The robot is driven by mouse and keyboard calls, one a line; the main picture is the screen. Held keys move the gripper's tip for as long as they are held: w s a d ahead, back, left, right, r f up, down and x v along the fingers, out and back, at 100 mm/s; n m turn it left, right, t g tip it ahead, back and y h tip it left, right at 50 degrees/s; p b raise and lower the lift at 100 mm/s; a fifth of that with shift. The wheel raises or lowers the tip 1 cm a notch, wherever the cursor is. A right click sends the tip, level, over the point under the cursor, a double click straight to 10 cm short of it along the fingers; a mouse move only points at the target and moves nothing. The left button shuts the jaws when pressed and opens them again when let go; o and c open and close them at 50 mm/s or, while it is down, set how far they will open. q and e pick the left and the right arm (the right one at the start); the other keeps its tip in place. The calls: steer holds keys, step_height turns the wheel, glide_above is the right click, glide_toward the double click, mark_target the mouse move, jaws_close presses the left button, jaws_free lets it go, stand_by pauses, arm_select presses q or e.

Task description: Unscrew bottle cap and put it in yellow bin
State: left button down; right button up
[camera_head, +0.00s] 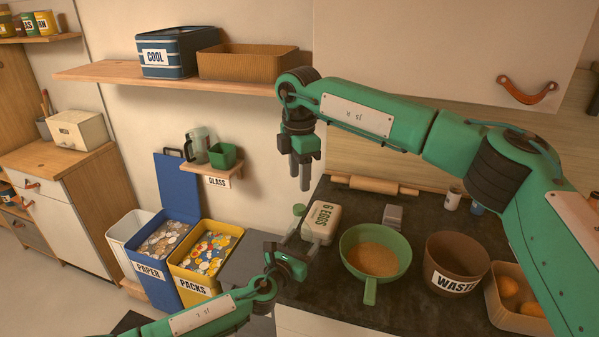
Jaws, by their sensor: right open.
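A small green cap (298,209) shows at the left edge of the dark counter, next to the egg box. The bottle body below it is hard to make out near my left gripper's fingers. My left gripper (285,240) reaches up from below at this spot; whether it is closed around the bottle cannot be told. My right gripper (301,176) points down with open, empty fingers, above the cap and apart from it. The yellow bin (197,284), labelled PACKS, stands left of the counter, full of colourful packaging.
A blue PAPER bin (149,284) with its lid raised stands left of the yellow bin. The egg box (321,222), a green pan (364,284) and a brown WASTE pot (456,263) crowd the counter. A small GLASS shelf (208,172) hangs above the bins.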

mark_target(300, 207)
steer(key=m, duration=0.3)
steer(key=shift+f+m, duration=0.2)
steer(key=shift+m, duration=0.1)
step_height(300, 207, down, 8)
steer(key=shift+r, duration=0.2)
